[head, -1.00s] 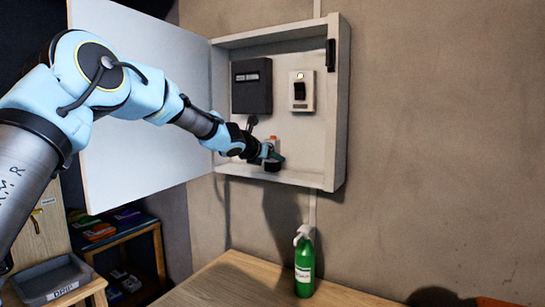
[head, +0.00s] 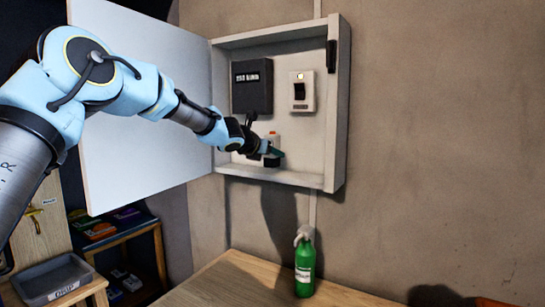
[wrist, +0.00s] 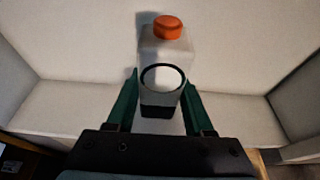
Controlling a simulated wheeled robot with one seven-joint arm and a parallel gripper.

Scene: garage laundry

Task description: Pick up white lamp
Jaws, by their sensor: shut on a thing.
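The white lamp (wrist: 165,50) is a small white block with an orange button on top, a black-ringed round face and a dark lower part. It stands out between the two green fingers of my gripper (wrist: 160,92) in the wrist view. My gripper is shut on it, one finger against each side. In the head view my gripper (head: 273,154) is inside the open wall cabinet, low down near its bottom shelf, and mostly hides the lamp (head: 274,136). I cannot tell whether the lamp still touches the shelf.
The white cabinet (head: 341,110) has its door (head: 140,110) swung open to the left, behind my arm. A black meter box (head: 252,87) and a white switch (head: 302,91) are on its back panel. A green spray bottle (head: 304,262) stands on the wooden table (head: 235,280) below.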

